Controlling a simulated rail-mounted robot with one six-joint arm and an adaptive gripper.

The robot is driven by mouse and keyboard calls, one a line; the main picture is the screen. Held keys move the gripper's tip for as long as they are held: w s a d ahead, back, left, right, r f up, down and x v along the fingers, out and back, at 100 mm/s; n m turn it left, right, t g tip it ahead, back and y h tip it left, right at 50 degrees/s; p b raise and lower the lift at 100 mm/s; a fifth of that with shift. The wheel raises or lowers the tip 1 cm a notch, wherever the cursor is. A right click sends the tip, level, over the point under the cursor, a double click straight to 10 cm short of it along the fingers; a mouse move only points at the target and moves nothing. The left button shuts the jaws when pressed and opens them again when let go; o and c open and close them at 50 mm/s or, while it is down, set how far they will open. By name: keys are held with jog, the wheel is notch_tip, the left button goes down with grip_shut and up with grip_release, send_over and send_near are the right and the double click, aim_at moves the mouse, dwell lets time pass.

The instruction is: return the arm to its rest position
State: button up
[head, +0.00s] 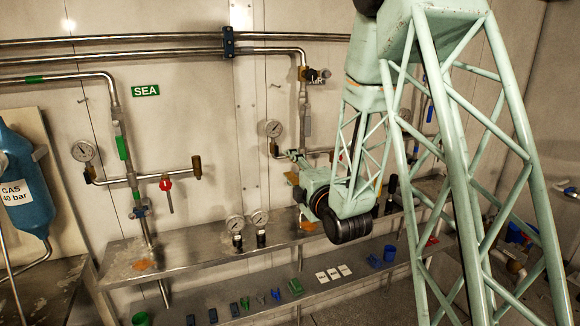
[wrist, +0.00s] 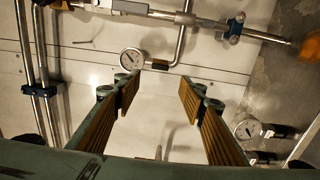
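My gripper (wrist: 158,95) shows in the wrist view with its two ridged fingers well apart and nothing between them. Beyond the fingers are the metal wall, pipes and a round gauge (wrist: 132,58). In the head view my pale green arm spans the right half, reaching down and left. The gripper (head: 296,170) there is in front of the wall pipes, above the steel shelf, partly hidden by the wrist. I cannot tell whether it touches the nearby pipe.
A steel shelf (head: 190,245) with two standing gauges (head: 236,224) runs below. Small coloured parts lie on a lower shelf (head: 340,290). A red-handled valve (head: 166,184) and a SEA sign (head: 145,91) are left. A blue gas cylinder (head: 22,190) hangs far left.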

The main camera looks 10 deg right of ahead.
jog(key=shift+r, duration=0.2)
jog(key=s+r+m+g, duration=0.2)
jog(key=s+m+g, duration=0.2)
jog(key=s, duration=1.5)
jog(key=s+a+r+m+g+h, duration=0.1)
jog(key=s+m+g, duration=0.4)
jog(key=s, duration=1.5)
jog(key=s+r+m+g+h, duration=0.1)
jog(key=s+m+g, duration=0.3)
jog(key=s+m, duration=0.6)
jog(key=s+r, duration=0.1)
jog(key=s, duration=0.8)
jog(key=shift+s+a+r+m+g+p, duration=0.3)
jog(key=shift+r+g+p, duration=0.05)
jog(key=shift+r+g, duration=0.05)
